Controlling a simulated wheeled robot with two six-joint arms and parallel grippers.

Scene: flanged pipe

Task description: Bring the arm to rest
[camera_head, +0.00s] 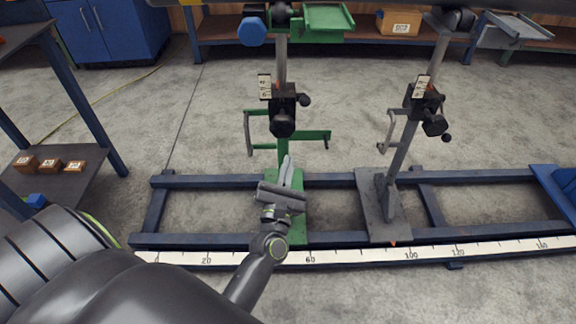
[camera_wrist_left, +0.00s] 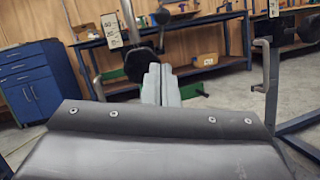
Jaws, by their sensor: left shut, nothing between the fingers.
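My left arm comes in from the lower left in the head view. My left gripper (camera_head: 287,168) is shut and empty, its fingers pointing up and away in front of the green stand (camera_head: 281,150). In the left wrist view the closed fingers (camera_wrist_left: 161,84) stand side by side at the centre, with a dark clamp of the stand (camera_wrist_left: 138,64) just behind them. I cannot tell whether the fingers touch the stand. My right gripper is not in view.
A grey stand (camera_head: 400,150) stands to the right on the blue rail frame (camera_head: 330,181). A ruler strip (camera_head: 340,256) runs along its front. A shelf rack (camera_head: 75,100) with small boxes is at left, a blue cabinet (camera_head: 105,28) behind. Open floor lies between.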

